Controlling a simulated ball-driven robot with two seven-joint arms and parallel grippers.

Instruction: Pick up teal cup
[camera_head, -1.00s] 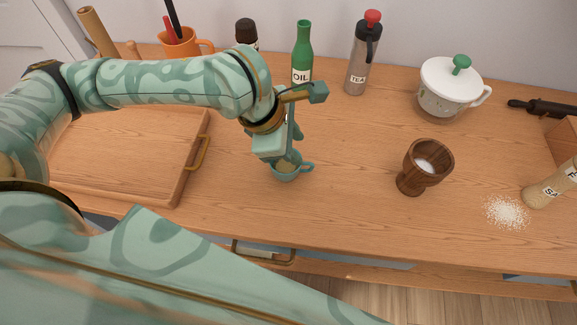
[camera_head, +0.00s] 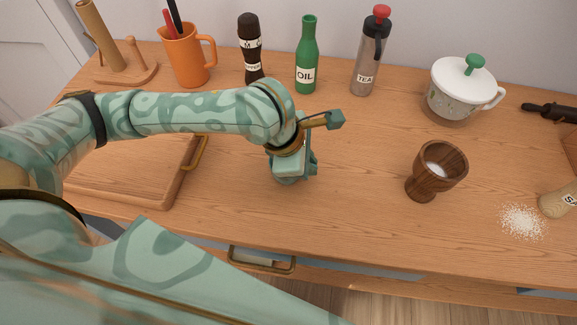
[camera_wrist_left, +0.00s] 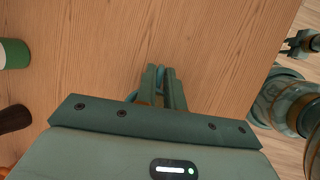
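My left gripper (camera_head: 290,178) points down at the middle of the counter and covers nearly all of the teal cup. In the left wrist view its fingers (camera_wrist_left: 162,85) are close together. A thin blue-teal part of the cup (camera_wrist_left: 161,73) shows between the fingertips, and another small bit shows beside the left finger. The fingers look shut on it; the rest of the cup is hidden. My right gripper seems to show at the right edge of the left wrist view (camera_wrist_left: 298,42), too small to read its fingers. It is out of the head view.
A wooden tray (camera_head: 187,170) lies to the left. An orange mug (camera_head: 188,58), pepper mill (camera_head: 251,50), oil bottle (camera_head: 306,55) and tea flask (camera_head: 368,58) stand behind. A wooden mortar (camera_head: 435,172), white lidded pot (camera_head: 458,95) and spilled salt (camera_head: 523,221) are to the right.

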